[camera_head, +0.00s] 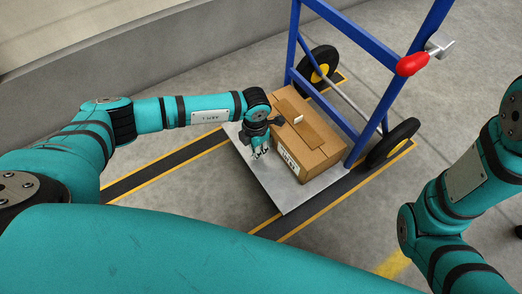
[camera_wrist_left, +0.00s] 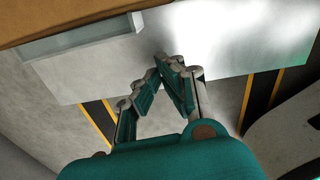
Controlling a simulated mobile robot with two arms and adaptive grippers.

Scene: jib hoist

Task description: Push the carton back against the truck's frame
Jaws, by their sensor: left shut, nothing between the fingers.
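The brown cardboard carton (camera_head: 308,137) stands on the grey toe plate (camera_head: 292,198) of the blue hand truck (camera_head: 352,75). Its back side is close to the truck's frame; I cannot tell whether they touch. My left gripper (camera_head: 260,153) is shut and empty, low over the plate at the carton's front left side. In the left wrist view, the gripper's fingertips (camera_wrist_left: 168,64) are together over the pale plate (camera_wrist_left: 215,45), and part of the carton (camera_wrist_left: 60,15) shows at the top left. My right arm shows at the right edge, but its gripper is out of view.
The truck has two black wheels with yellow hubs (camera_head: 322,70) and a red-handled lever (camera_head: 412,64) on its frame. Dark floor strips with yellow edges (camera_head: 165,167) run under it. A low grey wall (camera_head: 120,60) stands behind. The floor at left is clear.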

